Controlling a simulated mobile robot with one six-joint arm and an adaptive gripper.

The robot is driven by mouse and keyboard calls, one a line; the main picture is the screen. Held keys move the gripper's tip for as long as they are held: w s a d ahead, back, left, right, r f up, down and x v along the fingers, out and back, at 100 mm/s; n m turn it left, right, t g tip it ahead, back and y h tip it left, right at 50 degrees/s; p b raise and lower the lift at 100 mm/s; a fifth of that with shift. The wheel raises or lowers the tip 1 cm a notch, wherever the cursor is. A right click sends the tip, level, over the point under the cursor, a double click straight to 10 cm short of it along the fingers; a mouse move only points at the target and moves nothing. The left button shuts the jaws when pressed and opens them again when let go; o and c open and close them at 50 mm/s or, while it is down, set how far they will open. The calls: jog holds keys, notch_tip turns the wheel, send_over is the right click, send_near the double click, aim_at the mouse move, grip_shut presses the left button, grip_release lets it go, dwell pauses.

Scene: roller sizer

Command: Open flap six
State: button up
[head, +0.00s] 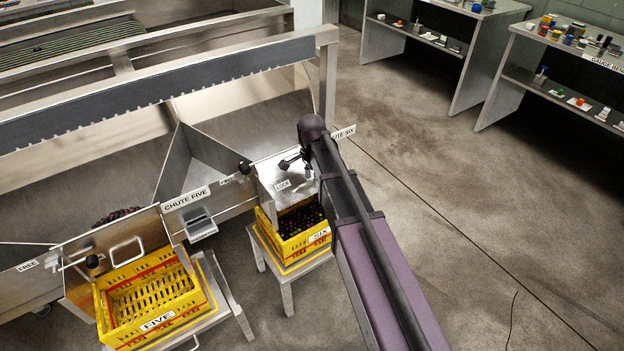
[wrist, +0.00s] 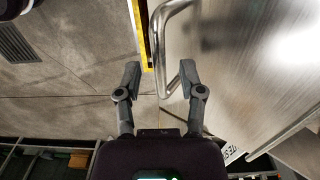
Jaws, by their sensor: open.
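Flap six (head: 268,186) is a bare metal plate at the front of chute six, above the yellow crate marked SIX (head: 312,240). Its metal bar handle (wrist: 163,40) shows in the wrist view, beside the flap's brushed face (wrist: 235,60). My gripper (head: 294,160) is at the flap's front, partly hidden by my arm in the head view. In the wrist view my gripper (wrist: 160,73) is open, with the lower bend of the handle between its fingers, nearer the right one. A black-knobbed lever (head: 245,167) stands at the flap's left, between labels FREE and LOCK.
Crate SIX holds dark round fruit and stands on a metal stand (head: 286,291). An empty yellow crate marked FIVE (head: 157,322) stands at the left under chute five, where dark fruit (head: 118,215) lies. Benches (head: 490,60) stand at the back right. The floor at right is clear.

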grip_shut()
jog(key=shift+r, duration=0.1)
